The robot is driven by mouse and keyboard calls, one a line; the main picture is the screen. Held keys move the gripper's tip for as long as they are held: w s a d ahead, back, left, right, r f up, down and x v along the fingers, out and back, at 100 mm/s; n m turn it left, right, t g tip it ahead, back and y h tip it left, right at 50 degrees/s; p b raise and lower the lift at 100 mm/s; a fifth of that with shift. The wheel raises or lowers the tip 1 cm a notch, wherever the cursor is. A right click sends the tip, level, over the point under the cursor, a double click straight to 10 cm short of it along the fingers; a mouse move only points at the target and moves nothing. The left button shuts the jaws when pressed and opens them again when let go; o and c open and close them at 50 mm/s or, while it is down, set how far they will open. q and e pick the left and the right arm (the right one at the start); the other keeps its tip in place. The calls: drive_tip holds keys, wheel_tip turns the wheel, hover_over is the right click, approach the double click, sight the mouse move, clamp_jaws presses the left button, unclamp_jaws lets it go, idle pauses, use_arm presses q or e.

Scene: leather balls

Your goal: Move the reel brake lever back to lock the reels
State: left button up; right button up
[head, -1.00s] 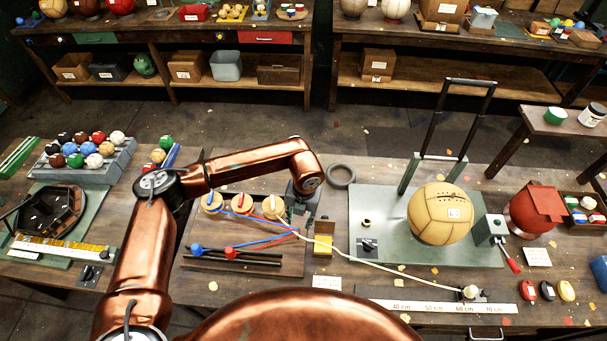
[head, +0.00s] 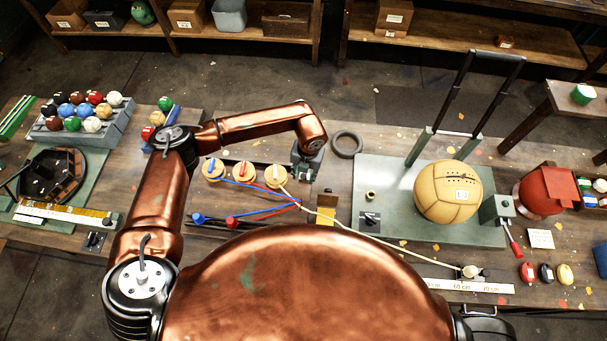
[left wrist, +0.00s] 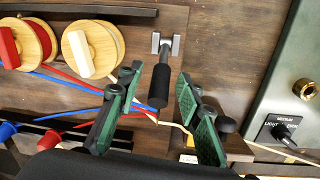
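The reel brake lever (left wrist: 159,86) has a black cylindrical grip on a metal bracket, and its grip end points toward the camera and the lower part of the left wrist view. My left gripper (left wrist: 160,80) is open, with one green-padded finger on each side of the grip, apparently apart from it. In the head view my left gripper (head: 307,163) is just right of the reels and hides the lever. Three wooden reels, with blue (head: 212,168), red (head: 243,171) and white (head: 276,176) bars, stand in a row with cords running right. My right gripper is out of view.
A green board (head: 385,190) with a tan leather ball (head: 448,191) lies to the right. A yellow box (head: 326,214) sits close to the gripper. A dark ring (head: 346,145) lies behind. Blue (head: 198,218) and red (head: 232,222) knobbed rods lie in front of the reels.

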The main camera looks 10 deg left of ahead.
use_arm(q)
drive_tip(key=shift+f, duration=0.3)
drive_tip(key=shift+c, duration=0.6)
clamp_jaws()
